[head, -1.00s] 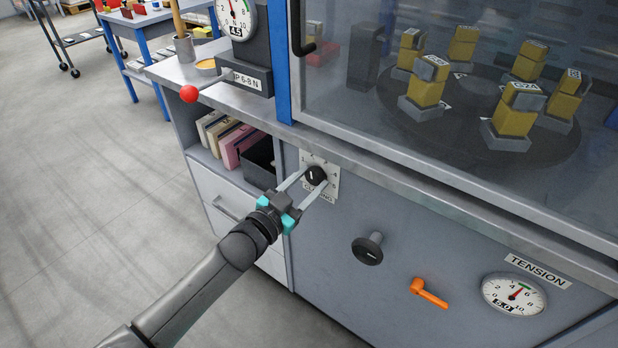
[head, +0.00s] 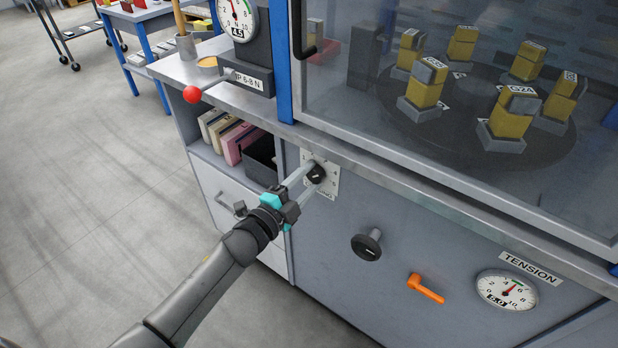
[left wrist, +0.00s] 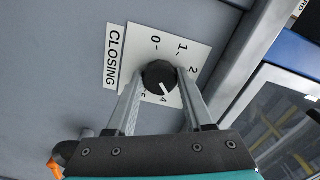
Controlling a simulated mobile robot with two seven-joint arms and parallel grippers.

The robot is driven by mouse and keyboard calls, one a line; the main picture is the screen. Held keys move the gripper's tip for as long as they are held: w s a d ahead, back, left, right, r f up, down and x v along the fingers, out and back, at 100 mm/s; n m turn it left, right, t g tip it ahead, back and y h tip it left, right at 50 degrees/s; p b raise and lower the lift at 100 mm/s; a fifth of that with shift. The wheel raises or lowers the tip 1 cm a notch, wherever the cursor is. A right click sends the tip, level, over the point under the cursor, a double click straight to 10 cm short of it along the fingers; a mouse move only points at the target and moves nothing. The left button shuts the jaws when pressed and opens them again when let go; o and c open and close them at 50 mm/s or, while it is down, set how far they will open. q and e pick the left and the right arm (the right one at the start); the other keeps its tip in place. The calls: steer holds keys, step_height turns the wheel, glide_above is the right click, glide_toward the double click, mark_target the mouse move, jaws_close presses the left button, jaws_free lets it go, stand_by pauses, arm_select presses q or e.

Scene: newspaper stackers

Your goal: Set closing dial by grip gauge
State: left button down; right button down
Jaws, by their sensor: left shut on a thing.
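The black closing dial (head: 316,174) sits on a white plate on the cabinet front, and it also shows in the left wrist view (left wrist: 158,75). My left gripper (head: 313,172) is shut on the dial, one finger on each side. In the left wrist view, the dial's white mark points to the lower right, near the 4 side; the exact setting is unclear and one finger hides part of the scale. The grip gauge (head: 236,18) stands on the counter, its readout showing 4.5. Its label (head: 248,79) reads 6-8 N. My right gripper is out of view.
A red-ball lever (head: 192,94) sticks out beside the gauge. The counter edge (head: 400,187) overhangs above. Floor at left is clear.

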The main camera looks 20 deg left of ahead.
arm_select(q)
steer(key=shift+m, duration=1.9)
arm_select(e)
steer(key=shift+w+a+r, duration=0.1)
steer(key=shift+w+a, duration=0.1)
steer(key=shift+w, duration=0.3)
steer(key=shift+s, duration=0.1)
arm_select(q)
steer(key=shift+c, duration=1.4)
jaws_free()
steer(key=shift+s+a, duration=0.15)
steer(key=shift+s, duration=0.25)
steer(key=p+v, duration=0.2)
steer(key=v, duration=1.2)
steer(key=shift+s, duration=0.2)
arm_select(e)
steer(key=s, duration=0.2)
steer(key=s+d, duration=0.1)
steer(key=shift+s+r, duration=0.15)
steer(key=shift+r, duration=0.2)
arm_select(q)
steer(key=shift+r, duration=0.1)
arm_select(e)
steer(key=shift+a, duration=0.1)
